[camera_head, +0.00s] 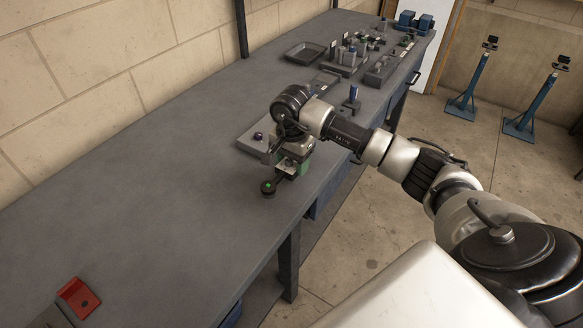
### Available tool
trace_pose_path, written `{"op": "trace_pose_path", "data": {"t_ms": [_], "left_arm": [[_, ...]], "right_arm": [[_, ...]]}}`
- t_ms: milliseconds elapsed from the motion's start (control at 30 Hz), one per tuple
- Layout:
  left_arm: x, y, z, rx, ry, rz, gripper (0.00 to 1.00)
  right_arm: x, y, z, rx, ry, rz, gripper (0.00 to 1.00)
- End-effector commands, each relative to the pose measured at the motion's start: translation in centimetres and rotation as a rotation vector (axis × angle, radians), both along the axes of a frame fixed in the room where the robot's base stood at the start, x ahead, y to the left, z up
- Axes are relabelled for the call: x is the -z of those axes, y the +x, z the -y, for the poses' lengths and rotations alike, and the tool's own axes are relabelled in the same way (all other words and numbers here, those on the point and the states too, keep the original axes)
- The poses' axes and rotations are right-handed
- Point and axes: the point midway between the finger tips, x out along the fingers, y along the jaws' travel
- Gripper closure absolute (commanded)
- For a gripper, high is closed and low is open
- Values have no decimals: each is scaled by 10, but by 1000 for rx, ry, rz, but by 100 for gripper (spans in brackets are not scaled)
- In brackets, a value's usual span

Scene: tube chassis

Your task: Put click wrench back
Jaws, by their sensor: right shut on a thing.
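My right gripper (290,163) is above the workbench, toward its right edge. It is shut on what looks like the click wrench; a dark round end with a green dot (268,187) sticks out toward the lower left. The rest of the wrench is mostly hidden by the gripper. A flat grey block or holder (247,143) with a purple-topped knob (258,136) lies just behind and left of the gripper. I cannot tell whether the wrench touches the bench. My left gripper is not in view.
The grey workbench (140,210) is clear in its left and middle parts. A red tray (78,297) lies at the near left. A blue-topped post (353,97), a dark tray (305,53) and several fixtures (346,58) stand farther back. Blue stands (470,85) are on the floor.

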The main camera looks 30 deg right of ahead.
Motion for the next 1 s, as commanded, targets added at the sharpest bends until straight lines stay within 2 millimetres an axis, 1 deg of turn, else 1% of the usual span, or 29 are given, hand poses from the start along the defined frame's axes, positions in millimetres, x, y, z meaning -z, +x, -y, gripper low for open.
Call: {"op": "trace_pose_path", "data": {"t_ms": [100,200,433,567,600,733,1000], "left_arm": [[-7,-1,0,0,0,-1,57],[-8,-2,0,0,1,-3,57],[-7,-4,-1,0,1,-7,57],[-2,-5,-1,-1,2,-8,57],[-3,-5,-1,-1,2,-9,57],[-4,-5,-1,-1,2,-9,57],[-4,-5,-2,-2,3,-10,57]], "right_arm": [[17,-1,-1,1,3,-4,92],[27,-1,0,1,2,0,92],[29,0,0,0,1,2,92],[33,0,0,0,1,2,92],[32,-1,0,0,0,0,37],[32,-1,0,0,1,0,17],[31,-1,0,0,1,0,17]]}}
